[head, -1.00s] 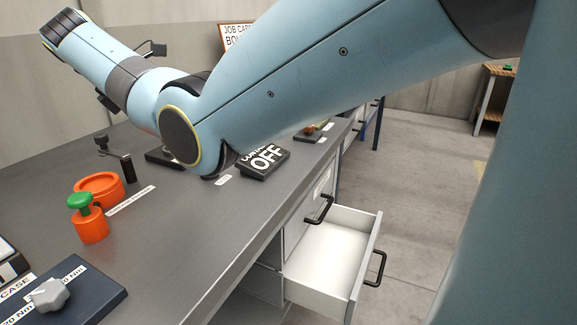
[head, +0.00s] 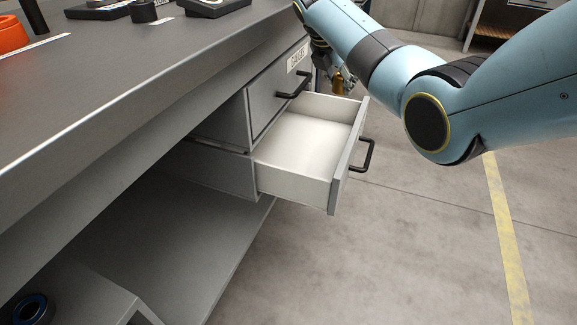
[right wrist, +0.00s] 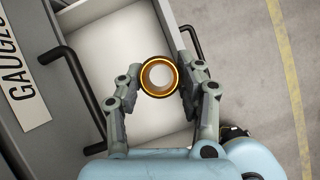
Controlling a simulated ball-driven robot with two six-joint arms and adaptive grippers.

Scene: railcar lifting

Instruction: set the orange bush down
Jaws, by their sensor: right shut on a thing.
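The orange bush is a short ring with a bright orange-gold rim (right wrist: 144,82) in the right wrist view. My right gripper (right wrist: 160,80) is shut on it, one finger on each side. In that view the bush shows in front of the white floor of the open drawer (right wrist: 120,48). In the head view, the bush (head: 339,84) is small and gold-brown at the tip of my right gripper (head: 335,76), by the drawer's far end. Its height above the drawer is hard to tell. My left gripper is in neither view.
The open drawer (head: 345,166) looks empty and has a black handle. A closed drawer (head: 272,99) labelled GAUGES, with its own black handle, is above it. The grey bench top (head: 120,75) ends above them. A blue-rimmed dark ring (head: 31,308) sits low at left. Floor right is clear.

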